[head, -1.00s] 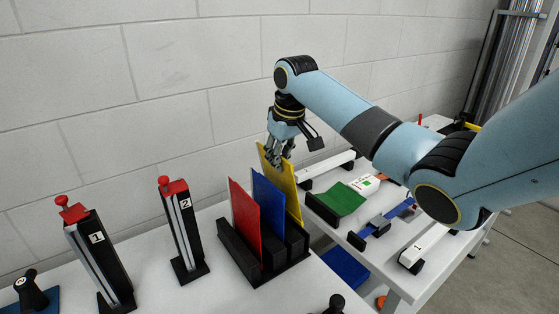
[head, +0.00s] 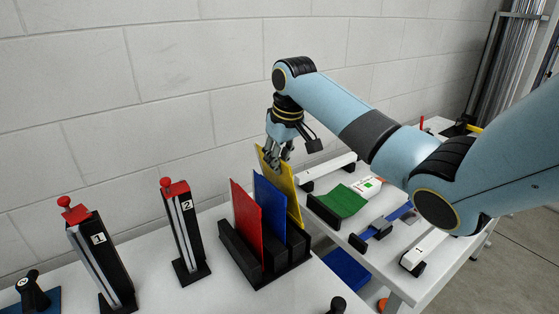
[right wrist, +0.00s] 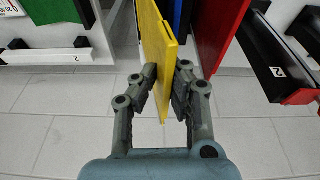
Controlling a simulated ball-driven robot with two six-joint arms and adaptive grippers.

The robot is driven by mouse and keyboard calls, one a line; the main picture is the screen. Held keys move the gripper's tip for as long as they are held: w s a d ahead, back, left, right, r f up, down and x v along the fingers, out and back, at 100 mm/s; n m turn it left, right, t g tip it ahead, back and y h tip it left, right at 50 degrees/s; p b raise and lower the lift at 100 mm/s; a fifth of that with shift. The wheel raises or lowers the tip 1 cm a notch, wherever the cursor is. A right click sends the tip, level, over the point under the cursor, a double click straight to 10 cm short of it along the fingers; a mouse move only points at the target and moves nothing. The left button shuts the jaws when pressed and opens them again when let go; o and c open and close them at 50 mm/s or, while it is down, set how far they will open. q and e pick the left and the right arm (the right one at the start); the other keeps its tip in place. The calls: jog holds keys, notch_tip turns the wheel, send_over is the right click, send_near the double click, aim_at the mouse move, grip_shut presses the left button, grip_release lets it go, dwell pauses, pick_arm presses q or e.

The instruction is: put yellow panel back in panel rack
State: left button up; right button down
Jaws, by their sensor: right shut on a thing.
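The yellow panel (head: 287,181) stands upright at the right end of the black panel rack (head: 237,249), behind the blue panel (head: 266,204) and the red panel (head: 245,221). Its lower part is hidden by the blue panel and the rack, so I cannot tell how deep it sits. My right gripper (head: 279,163) is shut on the yellow panel's top edge from above. The right wrist view shows the yellow panel (right wrist: 160,50) between the two fingers (right wrist: 168,95). My left gripper is not in view.
Two black stands with red knobs, 1 (head: 97,255) and 2 (head: 183,230), stand left of the rack. A green curved plate (head: 342,201) and white bars (head: 325,170) lie on the table to the right. A wall runs close behind.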

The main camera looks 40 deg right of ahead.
jog(key=shift+f, duration=0.1)
jog(key=shift+b+x, duration=0.4)
jog(key=shift+x, duration=0.4)
jog(key=shift+s, duration=0.25)
jog(key=shift+r+p, duration=0.4)
jog(key=shift+r, duration=0.25)
